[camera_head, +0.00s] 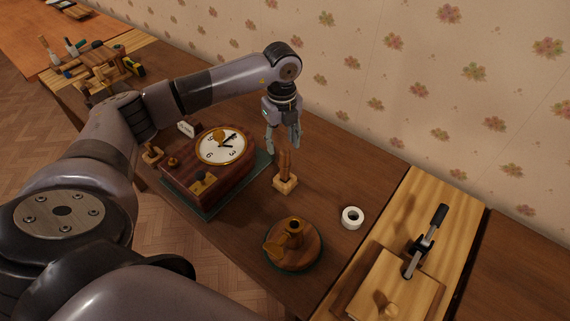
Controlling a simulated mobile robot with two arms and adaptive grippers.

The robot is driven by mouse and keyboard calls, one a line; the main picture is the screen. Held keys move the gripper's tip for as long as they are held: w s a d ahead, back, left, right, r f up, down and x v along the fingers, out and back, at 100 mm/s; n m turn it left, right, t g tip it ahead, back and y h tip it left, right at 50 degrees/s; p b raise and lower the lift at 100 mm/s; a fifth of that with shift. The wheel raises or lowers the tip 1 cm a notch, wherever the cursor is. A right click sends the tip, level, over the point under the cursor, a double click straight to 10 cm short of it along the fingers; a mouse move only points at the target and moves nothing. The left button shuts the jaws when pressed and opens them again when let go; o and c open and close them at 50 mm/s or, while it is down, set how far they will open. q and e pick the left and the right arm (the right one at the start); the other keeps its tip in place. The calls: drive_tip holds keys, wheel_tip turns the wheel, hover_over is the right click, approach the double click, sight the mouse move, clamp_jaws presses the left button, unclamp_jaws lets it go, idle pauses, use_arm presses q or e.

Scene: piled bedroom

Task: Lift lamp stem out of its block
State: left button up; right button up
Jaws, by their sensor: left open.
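The lamp stem (285,163) is a slim reddish-brown wooden piece standing upright in a small pale wooden block (286,185) on the dark table. My left gripper (284,149) points down just above the stem, its fingers open. Its fingertips are close to the stem's top; I cannot tell whether they touch it or reach around it. A round wooden lamp base (308,254) with a raised socket sits nearer to me on a dark green pad. My right gripper is not in view.
A wooden clock (203,168) lies on a green mat left of the block. A white tape roll (352,217) is to the right, before a pale board (404,222) with a black-handled clamp (430,233). Tools and wooden parts crowd the far left. The wall runs behind.

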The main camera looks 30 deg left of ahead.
sight(285, 151)
use_arm(q)
drive_tip(key=shift+d+f+p, duration=0.1)
drive_tip(key=shift+f+p, duration=0.2)
drive_tip(key=shift+p, duration=0.05)
drive_tip(key=f, duration=0.2)
drive_tip(key=f+p, duration=0.1)
drive_tip(key=shift+w+d+f+p, duration=0.15)
drive_tip(key=shift+d+f+p, duration=0.05)
drive_tip(key=shift+f+p, duration=0.15)
drive_tip(key=shift+f, duration=0.4)
drive_tip(key=c, duration=0.8)
clamp_jaws()
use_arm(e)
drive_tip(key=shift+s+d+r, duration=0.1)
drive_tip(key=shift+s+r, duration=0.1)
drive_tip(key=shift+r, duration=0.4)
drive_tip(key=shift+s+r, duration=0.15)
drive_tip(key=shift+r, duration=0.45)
